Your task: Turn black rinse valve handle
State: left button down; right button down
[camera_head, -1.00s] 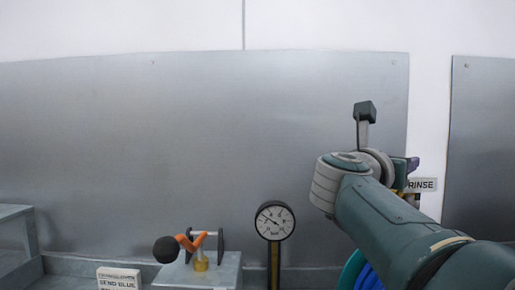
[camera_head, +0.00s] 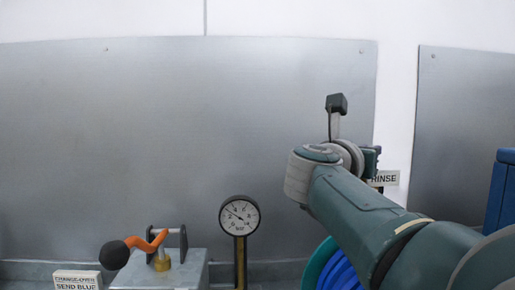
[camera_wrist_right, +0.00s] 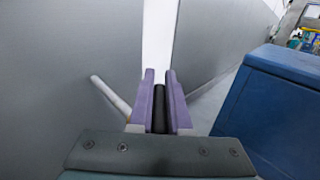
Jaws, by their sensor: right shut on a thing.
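The black rinse valve handle (camera_wrist_right: 159,108) shows in the right wrist view as a dark upright bar between the two purple fingers of my right gripper (camera_wrist_right: 160,100). The fingers are shut on it. In the head view my right arm reaches in from the lower right and hides the handle and most of the gripper. The RINSE label (camera_head: 384,178) is beside my wrist, partly covered. My left gripper is in neither view.
A round gauge (camera_head: 239,215) stands left of my right arm. An orange lever (camera_head: 150,243) with a black ball is at lower left. Blue and green coils (camera_head: 340,268) lie below the arm. A blue box (camera_wrist_right: 265,110) is close on the right.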

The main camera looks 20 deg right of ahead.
dwell(0.4)
jog(key=shift+w+r+n+t+y+p, duration=0.1)
jog(key=shift+n+t+y+p, duration=0.4)
jog(key=shift+p, duration=0.5)
jog(key=n+t+y+p, duration=0.2)
jog(key=t+p, duration=0.1)
jog(key=n+t+y+p, duration=0.1)
jog(key=y+p, duration=0.1)
jog(key=shift+w+a+n, duration=0.3)
jog(key=shift+n, duration=0.1)
jog(key=n+t+y, duration=0.1)
jog(key=n+t+y+p, duration=0.1)
jog(key=y, duration=0.1)
jog(key=shift+w+a+p, duration=0.15)
jog(key=shift+a+p, duration=0.1)
jog(key=shift+p, duration=0.05)
jog(key=shift+w+a+f+n+t+y+p, duration=0.1)
jog(key=shift+a+n+t+y+p, duration=0.1)
jog(key=shift+n+y, duration=0.35)
jog(key=shift+a+f+n+t+y+p, duration=0.1)
jog(key=shift+n+t+y+p, duration=0.2)
jog(key=shift+y, duration=0.45)
jog(key=shift+n+y, duration=0.25)
jog(key=shift+y, duration=0.05)
jog(key=c, duration=0.9)
grip_release()
jog(key=shift+r, duration=0.1)
jog(key=shift+o, duration=0.2)
jog(key=shift+a, duration=0.1)
